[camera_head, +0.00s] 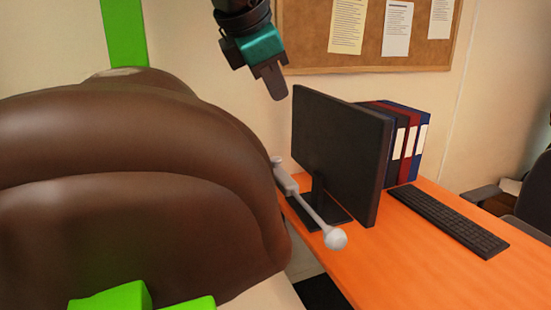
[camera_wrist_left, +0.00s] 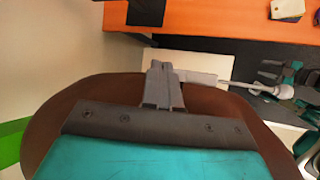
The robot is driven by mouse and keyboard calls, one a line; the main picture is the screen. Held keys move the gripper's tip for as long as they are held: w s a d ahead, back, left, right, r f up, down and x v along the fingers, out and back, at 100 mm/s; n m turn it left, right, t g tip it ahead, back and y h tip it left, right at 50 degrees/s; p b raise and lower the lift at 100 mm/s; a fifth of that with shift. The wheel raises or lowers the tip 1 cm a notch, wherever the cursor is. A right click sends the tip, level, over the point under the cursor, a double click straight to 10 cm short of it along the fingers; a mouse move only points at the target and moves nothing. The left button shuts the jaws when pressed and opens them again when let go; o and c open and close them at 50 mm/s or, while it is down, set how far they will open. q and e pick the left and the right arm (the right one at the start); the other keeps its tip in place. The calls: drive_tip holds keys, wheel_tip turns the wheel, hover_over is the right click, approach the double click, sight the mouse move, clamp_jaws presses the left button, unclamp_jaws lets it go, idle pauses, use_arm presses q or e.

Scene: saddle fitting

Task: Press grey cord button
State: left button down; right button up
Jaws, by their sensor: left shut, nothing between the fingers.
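A large brown saddle (camera_head: 130,190) fills the left of the head view, and its edge shows under the gripper in the left wrist view (camera_wrist_left: 95,92). A light grey fitting (camera_head: 286,178) sits at the saddle's right edge, with a thin rod ending in a pale ball (camera_head: 335,238). In the left wrist view the grey fitting (camera_wrist_left: 198,77) and ball (camera_wrist_left: 284,90) lie right of the fingertips. I cannot make out a separate button or cord. My left gripper (camera_head: 277,93) is shut and empty, above the fitting and apart from it in the head view. My right gripper is not identifiable.
An orange desk (camera_head: 410,265) holds a monitor (camera_head: 340,150), a keyboard (camera_head: 447,220) and several binders (camera_head: 405,140). The monitor stands close behind the fitting. A notice board (camera_head: 365,60) hangs on the wall. Green supports (camera_head: 110,297) show by the saddle.

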use_arm(q)
drive_tip(key=b, duration=0.3)
hover_over(275, 159)
wheel_tip(275, 159, down, 5)
drive_tip(key=shift+s+f, duration=0.1)
wheel_tip(275, 159, down, 2)
drive_tip(key=shift+b, duration=1.05)
drive_tip(key=shift+f+b, duration=0.45)
drive_tip(key=shift+f, duration=0.05)
use_arm(e)
drive_tip(key=shift+y, duration=0.4)
drive_tip(key=shift+w+a+f, duration=0.4)
drive_tip(key=shift+a+f, duration=0.15)
drive_tip(key=shift+f, duration=0.2)
drive_tip(key=shift+w+a+f, duration=0.4)
drive_tip(key=shift+a+f, duration=0.15)
drive_tip(key=shift+f, duration=0.2)
drive_tip(key=shift+s+f, duration=0.25)
drive_tip(key=shift+w+d+r, duration=0.1)
drive_tip(key=shift+w+r, duration=0.05)
drive_tip(key=shift+w, duration=0.1)
use_arm(q)
drive_tip(key=shift+f, duration=0.2)
drive_tip(key=shift+f+b, duration=0.35)
drive_tip(key=shift+b, duration=0.25)
use_arm(e)
drive_tip(key=shift+f, duration=0.55)
